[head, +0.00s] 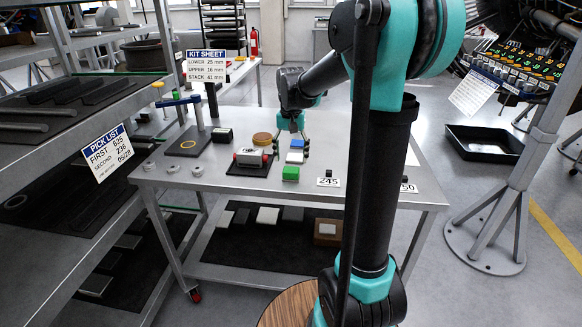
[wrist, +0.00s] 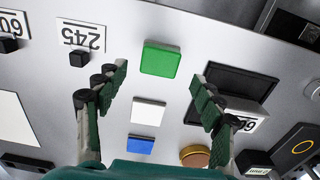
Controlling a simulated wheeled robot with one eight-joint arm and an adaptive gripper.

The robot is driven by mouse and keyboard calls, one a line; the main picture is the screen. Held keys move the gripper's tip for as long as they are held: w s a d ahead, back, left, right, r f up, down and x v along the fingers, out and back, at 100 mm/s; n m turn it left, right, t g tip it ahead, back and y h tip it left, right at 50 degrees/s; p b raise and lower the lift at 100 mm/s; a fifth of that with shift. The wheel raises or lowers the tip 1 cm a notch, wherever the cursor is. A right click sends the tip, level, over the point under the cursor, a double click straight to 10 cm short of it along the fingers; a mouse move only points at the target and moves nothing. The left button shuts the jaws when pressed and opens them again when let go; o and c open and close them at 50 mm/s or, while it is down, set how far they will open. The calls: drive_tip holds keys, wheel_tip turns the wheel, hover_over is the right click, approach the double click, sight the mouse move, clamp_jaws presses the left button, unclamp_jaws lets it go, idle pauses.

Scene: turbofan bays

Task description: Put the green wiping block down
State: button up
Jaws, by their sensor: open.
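The green wiping block (head: 290,173) rests flat on the metal table near its front edge, and it also shows in the wrist view (wrist: 161,59). My gripper (head: 291,150) is open and empty over the table, pointing down. In the wrist view its two fingers (wrist: 158,82) are spread wide, with the green block ahead of the gap between the tips and apart from both. A white block (wrist: 148,111) and a blue block (wrist: 140,146) sit in a row behind the green one, between the fingers.
A dark tray (wrist: 241,80) with a grey labelled piece lies beside the right finger. A round brown disc (wrist: 194,156) is nearby. A "245" card (wrist: 80,36) with a small black block is on the other side. Bare table (head: 235,186) lies along the front edge.

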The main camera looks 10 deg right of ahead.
sight(291, 170)
wheel_tip(291, 170, up, 6)
drive_tip(key=s+d+f+n+t, duration=0.1)
drive_tip(key=s+d+f+t, duration=0.1)
drive_tip(key=s+f, duration=0.7)
drive_tip(key=s+d+f+n+t, duration=0.2)
drive_tip(key=s+f, duration=0.8)
drive_tip(key=s, duration=0.3)
drive_tip(key=shift+n, duration=0.3)
drive_tip(key=shift+r, duration=0.1)
